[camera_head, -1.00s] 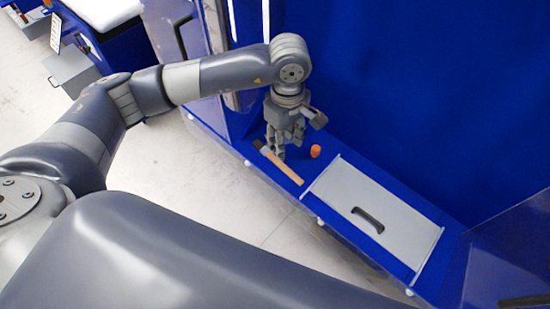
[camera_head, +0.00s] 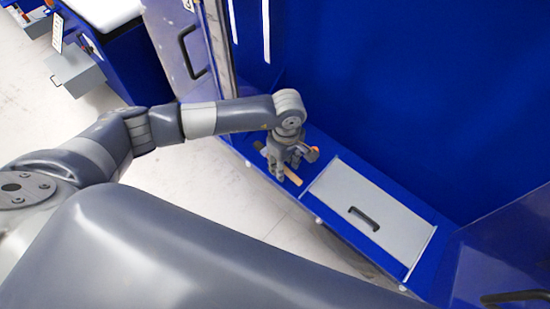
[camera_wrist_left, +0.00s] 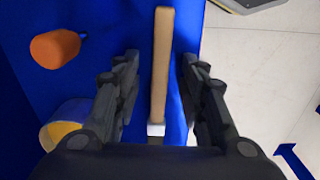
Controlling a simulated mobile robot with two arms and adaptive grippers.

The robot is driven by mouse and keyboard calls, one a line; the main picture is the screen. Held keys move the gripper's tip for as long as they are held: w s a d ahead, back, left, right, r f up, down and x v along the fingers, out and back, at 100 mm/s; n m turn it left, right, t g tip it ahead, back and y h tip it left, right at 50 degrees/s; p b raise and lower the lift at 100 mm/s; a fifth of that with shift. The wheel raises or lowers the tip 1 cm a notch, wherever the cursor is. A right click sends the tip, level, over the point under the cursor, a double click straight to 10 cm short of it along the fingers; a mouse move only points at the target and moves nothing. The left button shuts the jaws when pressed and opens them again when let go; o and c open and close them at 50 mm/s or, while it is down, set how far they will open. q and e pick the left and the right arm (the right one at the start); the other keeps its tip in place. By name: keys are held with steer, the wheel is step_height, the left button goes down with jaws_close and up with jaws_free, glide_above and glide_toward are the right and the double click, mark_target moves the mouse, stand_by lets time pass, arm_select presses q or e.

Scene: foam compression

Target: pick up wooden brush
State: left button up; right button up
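The wooden brush (camera_head: 291,177) lies on the blue ledge, partly hidden behind my left gripper (camera_head: 288,172) in the head view. In the left wrist view the brush (camera_wrist_left: 161,65) shows as a long light-wood handle with a pale band near its lower end. My left gripper (camera_wrist_left: 158,90) is open, with one finger on each side of the brush and visible gaps between fingers and wood. The brush's lower end is hidden by the gripper body. My right gripper is not in view.
An orange object (camera_wrist_left: 55,48) stands left of the brush on the blue ledge (camera_wrist_left: 103,30). A blue and yellow round item (camera_wrist_left: 62,128) is near the left finger. A grey panel with a black handle (camera_head: 385,205) lies to the right. The ledge ends at the white floor (camera_wrist_left: 255,75).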

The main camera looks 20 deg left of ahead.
arm_select(q)
steer(key=shift+c, duration=0.5)
jaws_close()
steer(key=shift+r, duration=0.15)
steer(key=shift+w+r+b, duration=0.1)
steer(key=shift+r+b, duration=0.35)
steer(key=shift+r, duration=0.15)
steer(key=shift+s+a+r+b, duration=0.2)
steer(key=shift+r+b, duration=0.15)
steer(key=shift+r, duration=0.15)
steer(key=shift+s+a+r+b, duration=0.15)
steer(key=shift+r+b, duration=0.15)
steer(key=shift+r, duration=0.15)
steer(key=s+a+r+b, duration=0.1)
steer(key=s+a+b, duration=0.3)
steer(key=s+a, duration=0.5)
steer(key=shift+s+a+r, duration=0.25)
steer(key=shift+a+r, duration=0.1)
steer(key=shift+a, duration=1.05)
